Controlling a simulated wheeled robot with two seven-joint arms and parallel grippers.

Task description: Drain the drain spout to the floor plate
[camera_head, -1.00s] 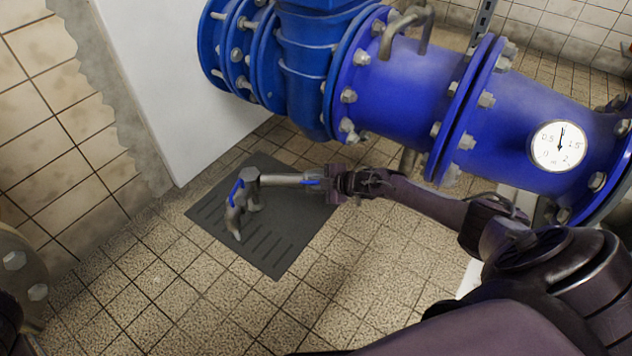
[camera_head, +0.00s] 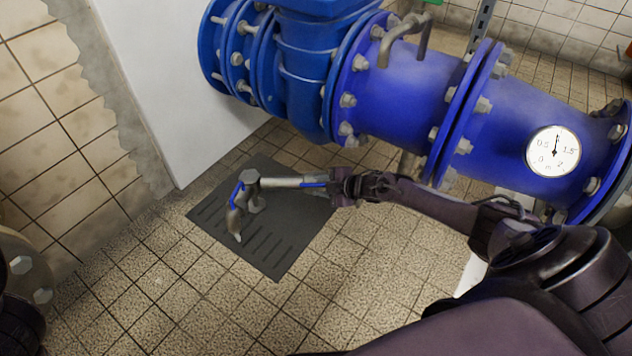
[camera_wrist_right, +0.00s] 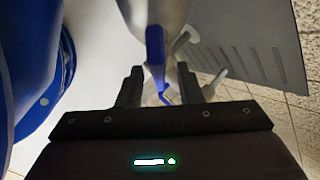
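The drain spout (camera_head: 272,182) is a grey pipe with a bent, downward end, and it stands over the dark slotted floor plate (camera_head: 270,257). A blue lever (camera_head: 314,184) lies along the pipe near my right gripper, and another blue part (camera_head: 237,193) is at the bent end. My right gripper (camera_head: 335,186) is at the pipe's right end. In the right wrist view, its fingers (camera_wrist_right: 158,88) stand apart on either side of the blue lever (camera_wrist_right: 155,48), with gaps showing. The floor plate (camera_wrist_right: 255,45) also shows there. My left gripper is not in view.
A large blue flanged pipe (camera_head: 400,85) with a round gauge (camera_head: 553,152) runs above and behind my right arm. A white panel (camera_head: 165,80) stands behind the plate. The tiled floor (camera_head: 185,290) in front is clear.

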